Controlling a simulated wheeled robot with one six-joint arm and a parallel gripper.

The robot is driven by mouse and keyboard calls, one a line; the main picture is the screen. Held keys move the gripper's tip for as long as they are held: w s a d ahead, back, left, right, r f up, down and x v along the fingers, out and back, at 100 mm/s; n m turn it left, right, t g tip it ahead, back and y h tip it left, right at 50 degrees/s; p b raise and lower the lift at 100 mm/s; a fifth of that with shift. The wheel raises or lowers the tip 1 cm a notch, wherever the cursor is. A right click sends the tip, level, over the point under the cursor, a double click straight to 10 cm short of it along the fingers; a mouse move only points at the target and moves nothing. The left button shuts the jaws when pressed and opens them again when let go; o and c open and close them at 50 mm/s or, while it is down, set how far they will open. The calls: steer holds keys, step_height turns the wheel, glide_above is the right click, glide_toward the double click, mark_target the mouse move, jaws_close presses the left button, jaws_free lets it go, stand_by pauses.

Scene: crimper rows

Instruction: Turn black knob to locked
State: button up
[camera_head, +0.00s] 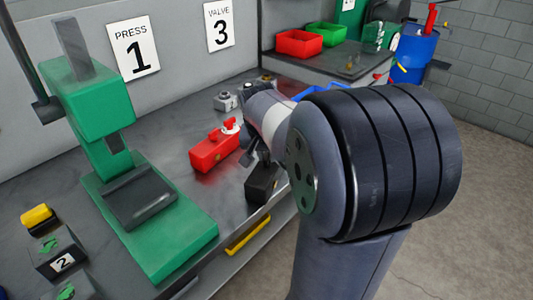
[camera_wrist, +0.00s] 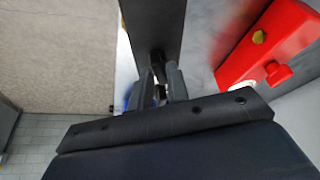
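A black box (camera_head: 262,185) stands near the front edge of the bench in the head view. In the wrist view the black box (camera_wrist: 152,22) fills the top middle, and a small black knob (camera_wrist: 158,66) sticks out of its near end. My gripper (camera_wrist: 158,74) has its two grey fingertips on either side of this knob, very close to it. I cannot tell whether they press on it. In the head view my gripper (camera_head: 259,156) is beside the black box, partly hidden by my arm. Lock markings and the knob's setting are not readable.
A red box (camera_head: 214,150) with a red knob lies left of my gripper; it also shows in the wrist view (camera_wrist: 268,42). A green press (camera_head: 150,215) stands further left. A grey fitting (camera_head: 225,102) and red bin (camera_head: 298,43) are behind. A yellow handle (camera_head: 247,234) is on the bench front.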

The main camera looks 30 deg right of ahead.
jaws_close()
steer(key=shift+m+g+h+b, duration=0.3)
steer(key=shift+m+g, duration=0.2)
steer(key=shift+m, duration=1)
steer(key=shift+o, duration=2)
jaws_free()
steer(key=v, duration=1.1)
